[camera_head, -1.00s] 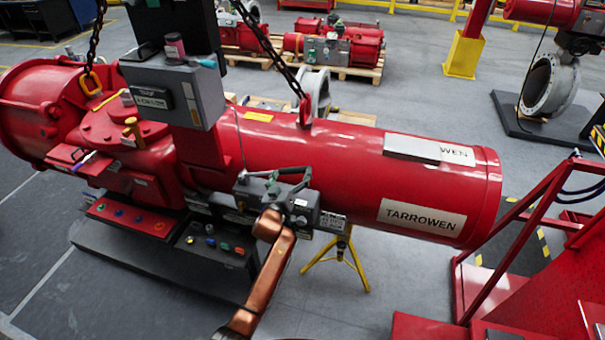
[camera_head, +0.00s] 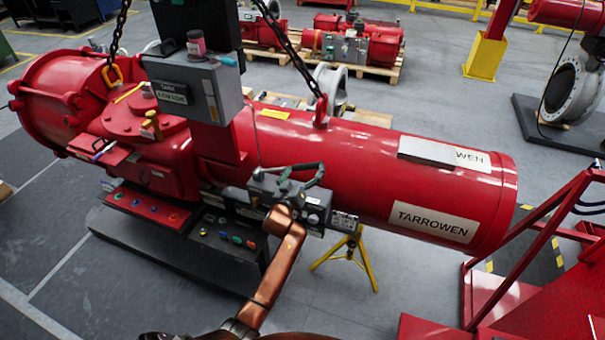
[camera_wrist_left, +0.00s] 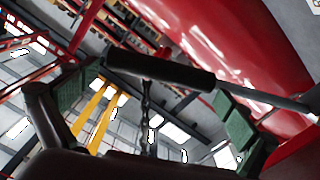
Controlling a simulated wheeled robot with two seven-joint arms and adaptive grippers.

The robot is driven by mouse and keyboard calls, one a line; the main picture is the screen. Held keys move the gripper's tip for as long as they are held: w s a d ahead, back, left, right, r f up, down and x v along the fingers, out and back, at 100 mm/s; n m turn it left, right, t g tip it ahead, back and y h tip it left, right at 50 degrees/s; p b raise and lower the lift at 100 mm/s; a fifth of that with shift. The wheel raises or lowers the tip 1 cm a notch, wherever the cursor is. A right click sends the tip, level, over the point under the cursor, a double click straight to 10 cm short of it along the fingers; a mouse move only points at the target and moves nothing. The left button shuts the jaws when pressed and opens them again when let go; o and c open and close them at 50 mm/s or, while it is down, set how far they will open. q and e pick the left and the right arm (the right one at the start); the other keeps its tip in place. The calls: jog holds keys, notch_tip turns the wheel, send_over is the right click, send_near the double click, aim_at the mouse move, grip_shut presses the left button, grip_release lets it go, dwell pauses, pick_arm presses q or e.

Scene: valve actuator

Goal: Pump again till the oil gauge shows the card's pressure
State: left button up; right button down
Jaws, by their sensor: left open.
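The red actuator with TARROWEN plates (camera_head: 370,172) lies across the head view. A grey pump block (camera_head: 262,187) sits on its near side. A small round gauge face (camera_head: 313,219) shows there; its reading is too small to tell. My left gripper (camera_head: 300,178) is open at the pump block, at the end of my copper arm. In the left wrist view, the black grip of the pump handle (camera_wrist_left: 160,68) crosses in front of the open fingers with green pads (camera_wrist_left: 155,112), and its metal rod runs right. Contact cannot be told. No readable pressure card shows. My right gripper is not in view.
Chains (camera_head: 285,50) hold the actuator. A yellow stand (camera_head: 350,258) is under it. Red steps with a rail (camera_head: 525,240) stand at the right. Grey floor is open in front.

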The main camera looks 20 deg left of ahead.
pick_arm(q)
jog(key=s, duration=1.2)
jog(key=shift+d, duration=0.25)
jog(key=shift+w, duration=0.1)
